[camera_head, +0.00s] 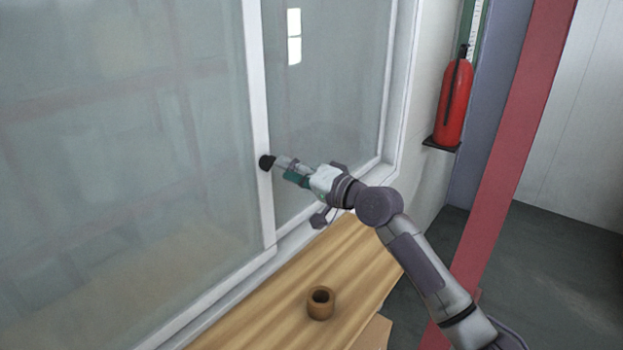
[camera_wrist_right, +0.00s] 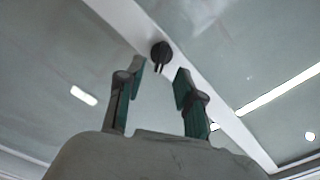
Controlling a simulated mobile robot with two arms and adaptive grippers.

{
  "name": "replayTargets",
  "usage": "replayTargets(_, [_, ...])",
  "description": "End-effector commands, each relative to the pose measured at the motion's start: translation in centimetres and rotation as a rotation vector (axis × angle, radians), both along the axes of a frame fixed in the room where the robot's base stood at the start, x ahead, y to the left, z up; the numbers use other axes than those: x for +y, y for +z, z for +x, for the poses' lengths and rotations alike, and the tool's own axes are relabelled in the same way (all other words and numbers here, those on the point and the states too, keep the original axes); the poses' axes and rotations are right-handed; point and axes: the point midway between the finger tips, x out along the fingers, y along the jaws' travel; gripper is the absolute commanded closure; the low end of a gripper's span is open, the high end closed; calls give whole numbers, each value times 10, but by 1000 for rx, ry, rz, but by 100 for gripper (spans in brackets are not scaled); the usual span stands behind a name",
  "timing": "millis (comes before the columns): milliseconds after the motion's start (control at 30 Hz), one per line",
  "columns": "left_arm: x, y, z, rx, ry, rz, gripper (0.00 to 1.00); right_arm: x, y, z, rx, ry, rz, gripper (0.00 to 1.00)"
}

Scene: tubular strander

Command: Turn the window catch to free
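The window catch is a small black knob (camera_head: 266,162) on the white upright bar of the window frame (camera_head: 257,120). In the right wrist view the catch (camera_wrist_right: 161,54) shows as a dark round piece with a short tab, beyond the fingers. My right gripper (camera_head: 277,162) points at the catch in the head view and looks close to it. In the right wrist view its two fingers (camera_wrist_right: 158,84) stand apart with nothing between them, and the catch lies ahead of the gap. I cannot tell whether a fingertip touches it. My left gripper is not in view.
Large glass panes (camera_head: 120,150) lie on both sides of the bar. A wooden bench (camera_head: 265,318) below the window carries a brown ring-shaped cup (camera_head: 320,303). A red extinguisher (camera_head: 454,105) and a red post (camera_head: 510,150) stand at the right.

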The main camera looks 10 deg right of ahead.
Motion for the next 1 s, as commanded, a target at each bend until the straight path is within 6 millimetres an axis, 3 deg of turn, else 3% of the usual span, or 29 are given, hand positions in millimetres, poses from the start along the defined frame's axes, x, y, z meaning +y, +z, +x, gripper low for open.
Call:
replayTargets(100, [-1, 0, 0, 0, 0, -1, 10, -21, -1, -19, 0, -3, -4, 64])
replayTargets(333, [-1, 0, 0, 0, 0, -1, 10, -48, -2, -46, 2, -2, -3, 64])
replayTargets(833, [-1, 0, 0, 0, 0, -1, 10, -55, -2, -56, 2, 1, -5, 64])
replayTargets(933, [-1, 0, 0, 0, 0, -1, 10, -51, -19, -63, 11, 5, -40, 64])
replayTargets(1000, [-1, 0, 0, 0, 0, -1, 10, -46, -44, -75, 20, 10, -102, 64])
